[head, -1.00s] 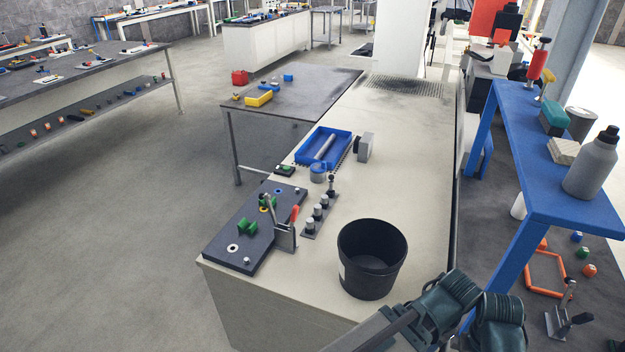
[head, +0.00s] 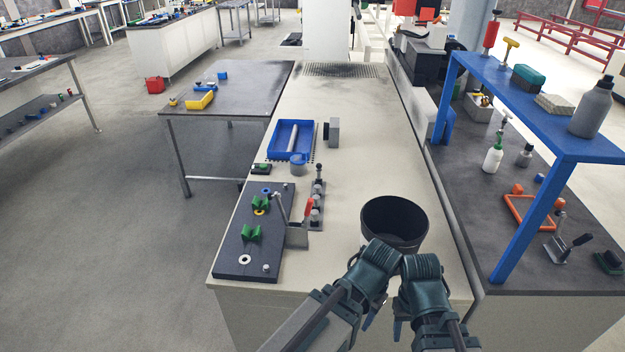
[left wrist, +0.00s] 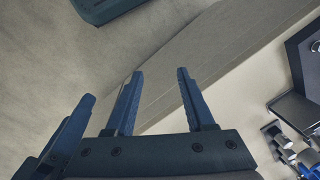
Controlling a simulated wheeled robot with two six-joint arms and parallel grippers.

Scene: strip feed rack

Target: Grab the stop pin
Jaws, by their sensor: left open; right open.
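A narrow stand (head: 317,222) on the pale bench holds several short grey pins (head: 315,203) in a row. A taller post with a dark round top (head: 319,172) stands at its far end. I cannot tell for certain which of these is the stop pin. My left gripper (head: 370,318) and right gripper (head: 399,328) are side by side at the bench's near end, in front of the black bucket (head: 394,222), well short of the stand. In the left wrist view the left gripper (left wrist: 157,85) has its fingers apart with nothing between them.
A dark fixture plate (head: 240,263) with green V-blocks (head: 251,233) lies left of the stand. A blue tray (head: 291,138) lies farther back. A blue raised shelf (head: 540,115) is at right. The bench's middle is clear.

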